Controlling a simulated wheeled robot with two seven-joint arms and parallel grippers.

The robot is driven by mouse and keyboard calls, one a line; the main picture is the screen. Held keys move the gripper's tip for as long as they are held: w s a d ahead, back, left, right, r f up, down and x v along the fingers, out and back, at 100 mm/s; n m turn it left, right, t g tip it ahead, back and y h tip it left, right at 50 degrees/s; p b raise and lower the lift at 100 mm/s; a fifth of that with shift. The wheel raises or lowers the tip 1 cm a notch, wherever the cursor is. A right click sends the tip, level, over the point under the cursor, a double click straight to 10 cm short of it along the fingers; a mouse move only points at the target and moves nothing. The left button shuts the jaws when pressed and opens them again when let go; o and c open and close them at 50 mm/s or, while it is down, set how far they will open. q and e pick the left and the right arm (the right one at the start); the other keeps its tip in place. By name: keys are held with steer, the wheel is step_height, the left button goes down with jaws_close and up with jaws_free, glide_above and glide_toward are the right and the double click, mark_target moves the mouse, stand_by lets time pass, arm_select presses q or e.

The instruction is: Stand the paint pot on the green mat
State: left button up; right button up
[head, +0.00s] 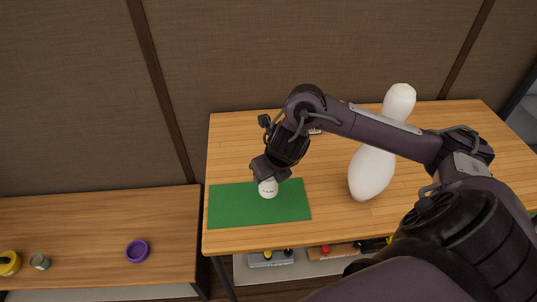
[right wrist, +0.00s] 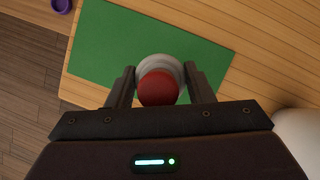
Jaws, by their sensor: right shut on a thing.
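The paint pot (head: 268,188) is white in the head view and hangs under my right gripper, over the green mat (head: 230,207). In the right wrist view the pot shows a red round top (right wrist: 158,88) within a pale rim (right wrist: 159,62). My right gripper (right wrist: 161,85) is shut on the pot, one finger on each side. The mat (right wrist: 105,45) lies flat beneath it on the wooden table. I cannot tell whether the pot's base touches the mat. My left gripper is not in view.
A large white bowling pin (head: 373,172) stands on the table right of the mat, behind my right arm. A lower wooden table (head: 80,225) at left bears a purple ring-shaped thing (head: 137,251), a small grey-green cup (head: 40,261) and a yellow round thing (head: 9,263). The mat's left part is clear.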

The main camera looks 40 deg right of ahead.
mark_target(269, 184)
steer(key=shift+f, duration=2.5)
steer(key=shift+f, duration=0.1)
steer(key=o, duration=1)
steer(key=shift+o, duration=0.2)
steer(key=shift+r, duration=0.25)
steer(key=p+v, duration=0.2)
steer(key=v, duration=0.9)
steer(key=shift+s+r, duration=0.25)
steer(key=shift+r, duration=0.05)
